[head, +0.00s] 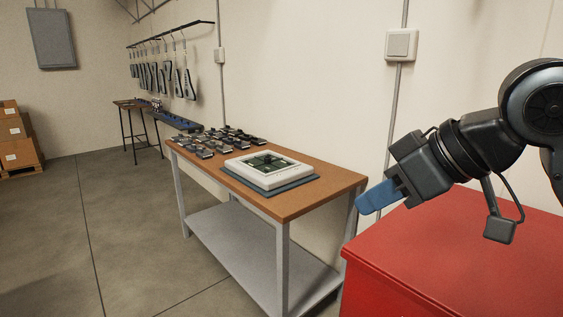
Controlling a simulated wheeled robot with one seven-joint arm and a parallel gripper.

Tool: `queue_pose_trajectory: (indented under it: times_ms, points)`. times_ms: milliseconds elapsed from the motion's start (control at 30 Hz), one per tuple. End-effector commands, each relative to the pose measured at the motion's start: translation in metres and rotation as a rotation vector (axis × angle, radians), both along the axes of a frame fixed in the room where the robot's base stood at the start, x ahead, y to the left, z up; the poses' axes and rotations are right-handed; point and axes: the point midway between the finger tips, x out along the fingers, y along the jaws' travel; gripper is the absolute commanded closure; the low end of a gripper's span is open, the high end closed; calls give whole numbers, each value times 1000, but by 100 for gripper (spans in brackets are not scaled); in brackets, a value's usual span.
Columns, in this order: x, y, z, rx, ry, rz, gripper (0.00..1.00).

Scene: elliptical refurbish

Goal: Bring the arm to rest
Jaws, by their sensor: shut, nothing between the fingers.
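My gripper (372,200) is at the right of the head view, at the end of my dark arm. Its blue fingers are shut with nothing between them. They point to the left and slightly down. The gripper is in the air near the left edge of a red cabinet top (470,240), and it appears apart from it. My arm reaches in from the right edge of the view, where its upper part is cut off.
A wooden-topped workbench (300,203) stands left of my gripper. It bears a white framed device (290,176) on a dark mat (254,184) and several small dark parts (222,140). A wall box (401,45) is above. Open floor (120,225) lies at left.

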Motion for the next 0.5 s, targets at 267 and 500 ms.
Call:
queue_pose_trajectory:
  times_ms: [267,500]
  points:
    - [2,48,-9,337,-86,-52,100]
    - [-1,66,-24,588,-145,-166,100]
